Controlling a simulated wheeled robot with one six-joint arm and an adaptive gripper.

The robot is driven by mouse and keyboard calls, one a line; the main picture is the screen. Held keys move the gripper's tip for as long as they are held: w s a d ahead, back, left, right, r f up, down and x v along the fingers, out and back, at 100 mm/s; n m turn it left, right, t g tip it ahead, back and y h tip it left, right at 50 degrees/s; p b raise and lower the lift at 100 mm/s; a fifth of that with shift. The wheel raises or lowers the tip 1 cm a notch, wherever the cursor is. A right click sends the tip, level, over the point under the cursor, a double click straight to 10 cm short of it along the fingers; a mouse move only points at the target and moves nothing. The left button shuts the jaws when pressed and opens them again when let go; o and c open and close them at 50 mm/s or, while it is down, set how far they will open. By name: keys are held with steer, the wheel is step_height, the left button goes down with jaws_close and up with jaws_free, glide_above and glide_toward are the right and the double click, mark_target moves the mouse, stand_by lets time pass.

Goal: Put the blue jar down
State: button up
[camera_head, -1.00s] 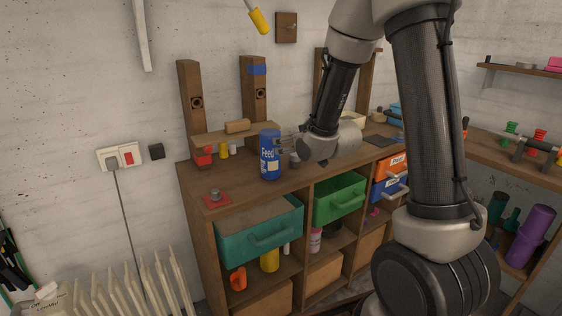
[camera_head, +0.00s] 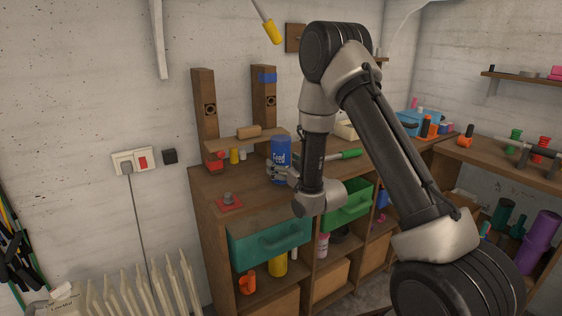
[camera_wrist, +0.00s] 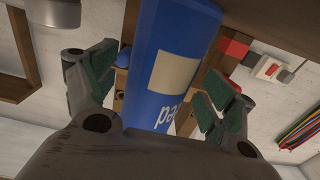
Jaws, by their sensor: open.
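The blue jar (camera_head: 281,155), marked "Feed", stands upright on the wooden bench top (camera_head: 257,187), near its left part. In the wrist view the jar (camera_wrist: 172,60) fills the middle, between the two green-padded fingers. My gripper (camera_head: 277,173) is at the jar's lower right side in the head view. In the wrist view my gripper (camera_wrist: 155,85) is open, with a gap between each finger and the jar. The jar's far side and part of its base are hidden.
A red piece with a grey knob (camera_head: 229,202) lies near the bench's front left. A green-handled tool (camera_head: 344,155) lies to the right. Teal (camera_head: 272,242) and green (camera_head: 347,206) drawers stick out below.

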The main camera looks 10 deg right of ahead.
steer(key=shift+x, duration=0.9)
steer(key=c, duration=1.6)
steer(key=shift+r, duration=0.15)
